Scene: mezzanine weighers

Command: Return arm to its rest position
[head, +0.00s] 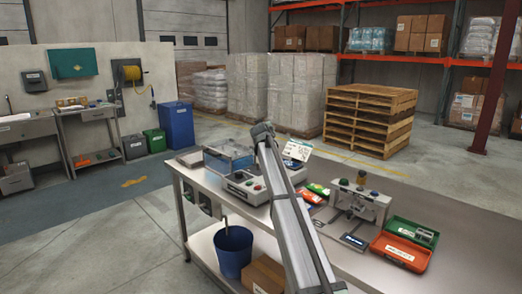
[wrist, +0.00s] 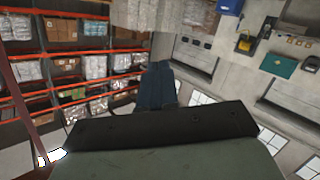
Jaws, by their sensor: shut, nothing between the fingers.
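My gripper (wrist: 157,72) shows in the wrist view as dark blue fingers close together in the middle, with nothing between them. A wide dark edge and a grey-green surface fill the lower part of that view. In the head view my grey arm rises from the bottom edge over the workbench (head: 457,235) to a dark joint. I cannot make out the fingers there. The wrist view looks across the hall with the picture turned over, and no bench surface shows near the fingers.
On the bench are a weighing machine (head: 245,188), a small press-like fixture (head: 359,203), a green tray (head: 398,225) and an orange tray (head: 391,259). A blue bin (head: 233,251) and a cardboard box (head: 263,277) sit on the lower shelf. Stacked pallets (head: 369,119) stand behind.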

